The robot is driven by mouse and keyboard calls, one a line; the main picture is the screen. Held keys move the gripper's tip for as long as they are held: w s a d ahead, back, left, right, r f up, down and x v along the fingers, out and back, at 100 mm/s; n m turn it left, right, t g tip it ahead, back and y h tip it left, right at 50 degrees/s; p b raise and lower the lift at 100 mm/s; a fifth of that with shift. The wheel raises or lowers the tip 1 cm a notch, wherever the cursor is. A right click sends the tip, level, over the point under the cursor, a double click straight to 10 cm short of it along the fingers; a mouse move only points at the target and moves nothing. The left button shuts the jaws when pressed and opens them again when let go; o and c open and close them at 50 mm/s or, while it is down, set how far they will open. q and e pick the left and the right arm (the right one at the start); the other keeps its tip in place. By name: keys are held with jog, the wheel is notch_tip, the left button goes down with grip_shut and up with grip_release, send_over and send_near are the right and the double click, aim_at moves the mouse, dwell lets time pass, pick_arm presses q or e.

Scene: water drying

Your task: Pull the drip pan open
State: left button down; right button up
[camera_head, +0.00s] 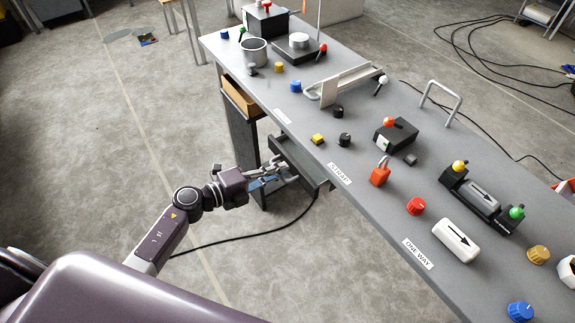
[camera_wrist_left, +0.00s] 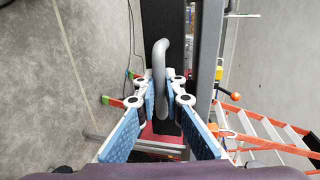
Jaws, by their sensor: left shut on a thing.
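The drip pan (camera_head: 308,168) is a dark grey tray under the near edge of the grey table. Part of it sticks out from beneath the tabletop, and its open inside shows. My left gripper (camera_head: 272,171) is at its outer front side. In the left wrist view a grey curved handle (camera_wrist_left: 160,62) runs between the fingers of my left gripper (camera_wrist_left: 160,97), which is shut on it. The fingers hide part of the handle in the head view. My right gripper is not in view.
The grey table (camera_head: 375,235) carries several knobs, a red padlock (camera_head: 380,175) and a metal pot (camera_head: 253,51). A wooden drawer (camera_head: 240,98) sits farther left under it. A black cable (camera_head: 245,236) lies on the floor; the floor left of the table is mostly clear.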

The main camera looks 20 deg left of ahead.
pick_arm(q)
jog(key=f+v, duration=0.3)
jog(key=v, duration=1.1)
jog(key=shift+s+a, duration=0.45)
jog(key=shift+s, duration=0.15)
jog(key=c, duration=2.3)
grip_release()
jog(key=v, duration=1.2)
jog(key=shift+f, duration=0.1)
